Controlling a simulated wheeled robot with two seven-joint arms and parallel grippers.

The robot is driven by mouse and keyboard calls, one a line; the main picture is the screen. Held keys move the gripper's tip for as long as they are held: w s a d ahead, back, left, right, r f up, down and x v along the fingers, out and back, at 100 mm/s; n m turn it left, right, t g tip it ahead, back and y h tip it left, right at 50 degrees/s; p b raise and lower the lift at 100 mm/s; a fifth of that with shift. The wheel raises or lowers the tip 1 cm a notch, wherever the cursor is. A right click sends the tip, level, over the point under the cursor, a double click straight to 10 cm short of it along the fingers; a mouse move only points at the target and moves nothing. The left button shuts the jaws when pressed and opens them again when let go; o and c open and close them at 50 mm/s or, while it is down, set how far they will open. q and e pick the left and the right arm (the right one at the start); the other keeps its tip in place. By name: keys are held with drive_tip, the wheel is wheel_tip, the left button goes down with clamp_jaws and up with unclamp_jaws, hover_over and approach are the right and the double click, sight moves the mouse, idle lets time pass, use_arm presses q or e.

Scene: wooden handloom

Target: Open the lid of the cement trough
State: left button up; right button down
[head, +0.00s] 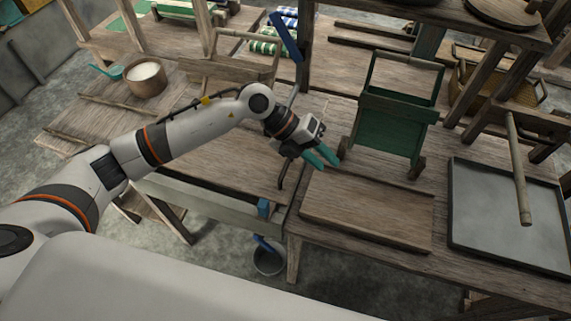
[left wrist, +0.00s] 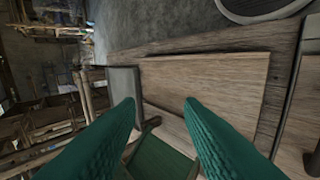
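A flat rectangular wooden panel (head: 368,212), possibly the trough's lid, lies level on the bench in the head view; I cannot tell what is under it. It fills the middle of the left wrist view (left wrist: 205,85). My left gripper (head: 329,160) has green fingers and is above the bench at the panel's far left corner, apart from it. In the left wrist view its fingers (left wrist: 155,110) are spread with nothing between them. A shallow grey tray (head: 485,205) lies open to the right of the panel. My right gripper is not in view.
A green wooden frame (head: 390,128) stands just behind the panel, close to my left gripper. A wooden stick (head: 518,170) slants over the grey tray. A bucket (head: 268,258) is on the floor.

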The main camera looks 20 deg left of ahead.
sight(283, 172)
use_arm(q)
drive_tip(key=w+a+f+y, duration=0.1)
drive_tip(key=w+a+y, duration=0.1)
drive_tip(key=a+y, duration=0.3)
drive_tip(key=w+a+f+y, duration=0.1)
drive_tip(key=w+a+y, duration=0.1)
drive_tip(key=a, duration=0.6)
drive_tip(key=p+x, duration=0.2)
drive_tip(key=x, duration=0.8)
drive_tip(key=shift+s+d+f+p, duration=0.15)
drive_tip(key=shift+d+f+p, duration=0.1)
drive_tip(key=shift+p, duration=0.15)
drive_tip(key=shift+f, duration=0.65)
clamp_jaws()
